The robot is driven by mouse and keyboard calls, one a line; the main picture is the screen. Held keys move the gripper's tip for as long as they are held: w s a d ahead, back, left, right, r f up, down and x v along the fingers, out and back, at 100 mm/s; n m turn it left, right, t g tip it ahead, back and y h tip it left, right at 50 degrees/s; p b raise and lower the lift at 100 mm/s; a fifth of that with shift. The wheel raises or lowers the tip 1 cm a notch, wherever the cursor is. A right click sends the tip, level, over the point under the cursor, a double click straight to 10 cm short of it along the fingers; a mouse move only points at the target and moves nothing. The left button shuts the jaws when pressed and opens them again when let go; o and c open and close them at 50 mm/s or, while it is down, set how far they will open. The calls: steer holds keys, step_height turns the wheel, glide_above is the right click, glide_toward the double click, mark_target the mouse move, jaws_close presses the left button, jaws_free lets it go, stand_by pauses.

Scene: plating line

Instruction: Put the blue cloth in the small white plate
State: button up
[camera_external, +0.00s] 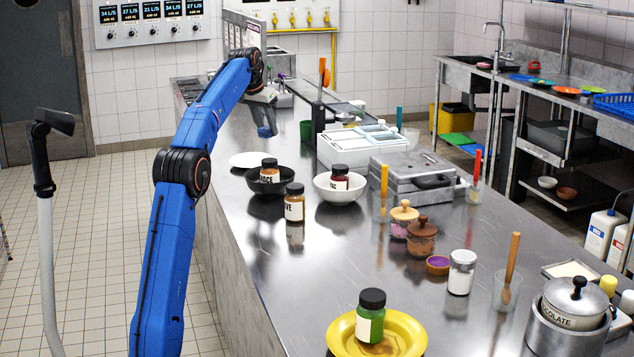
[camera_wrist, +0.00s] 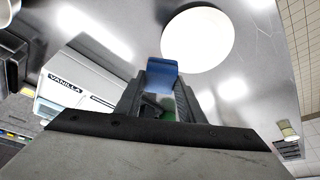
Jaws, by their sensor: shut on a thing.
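The blue cloth (camera_wrist: 162,72) is held between the fingers of my gripper (camera_wrist: 160,88) in the wrist view. The small white plate (camera_wrist: 198,40) lies flat on the steel counter just beyond the fingertips. In that view the cloth overlaps the plate's near left edge; its height above the counter is hard to tell. In the external view the plate (camera_external: 249,160) is empty, near the counter's left edge. My gripper (camera_external: 264,98) is farther back there.
A black bowl (camera_external: 268,184) and a white bowl (camera_external: 340,188), each with a jar, stand in front of the plate. White containers (camera_external: 345,150) stand to the right. A yellow plate (camera_external: 407,337) with a green jar is at the front. The counter around the white plate is mostly clear.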

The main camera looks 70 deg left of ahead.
steer(key=n, duration=0.2)
glide_above(254, 162)
steer(key=d, duration=0.1)
steer(key=f, duration=0.1)
steer(key=shift+y, duration=0.3)
steer(key=shift+s+d+f, duration=0.1)
steer(key=shift+s+f, duration=0.1)
steer(key=shift+f, duration=1.45)
steer(key=shift+s+a+f, duration=0.1)
steer(key=shift+s+f, duration=0.05)
steer(key=shift+f, duration=1.55)
steer(key=shift+s+d+f, duration=0.1)
steer(key=shift+s+f, duration=0.1)
steer(key=shift+f, duration=1.45)
steer(key=o, duration=1)
steer(key=shift+f, duration=0.15)
